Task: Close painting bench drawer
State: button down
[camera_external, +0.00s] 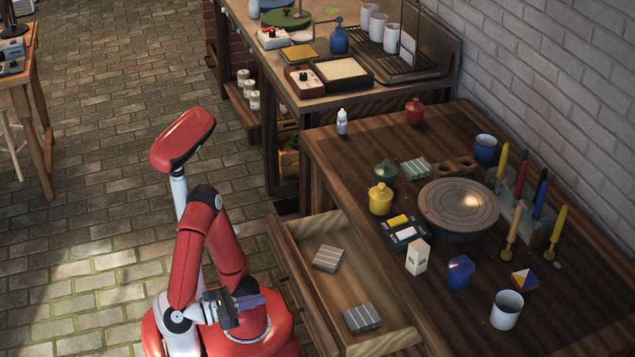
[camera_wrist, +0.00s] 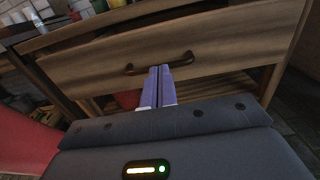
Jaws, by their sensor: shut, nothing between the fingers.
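The wooden drawer (camera_external: 375,283) of the painting bench (camera_external: 340,196) stands open in the external view, pulled out toward my base. Two grey striped blocks (camera_external: 328,258) lie inside it. Its front panel (camera_wrist: 215,45) fills much of the wrist view, with a dark curved handle (camera_wrist: 160,64) at its middle. My gripper (camera_external: 262,299) is in front of the drawer, to its left in the external view. In the wrist view my gripper's purple fingers (camera_wrist: 160,72) are shut together and empty, pointing at the handle. I cannot tell whether the fingertips touch the handle or panel.
The bench top holds a round turntable (camera_external: 458,207), a brush holder (camera_external: 535,226), a white cup (camera_external: 506,309), a white carton (camera_external: 417,256) and small coloured jars. Another workbench (camera_external: 290,98) stands behind.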

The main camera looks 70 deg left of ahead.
aim_at(297, 290)
jog(key=w+p, duration=0.2)
jog(key=w, duration=0.6)
jog(key=shift+w, duration=0.3)
jog(key=shift+w, duration=0.1)
jog(key=w+p, duration=0.4)
jog(key=w, duration=2)
jog(key=shift+w+r, duration=0.15)
jog(key=shift+w, duration=0.05)
jog(key=shift+w+r, duration=0.1)
jog(key=shift+w, duration=0.05)
jog(key=s, duration=1.4)
jog(key=shift+s+f, duration=0.2)
jog(key=shift+s, duration=0.15)
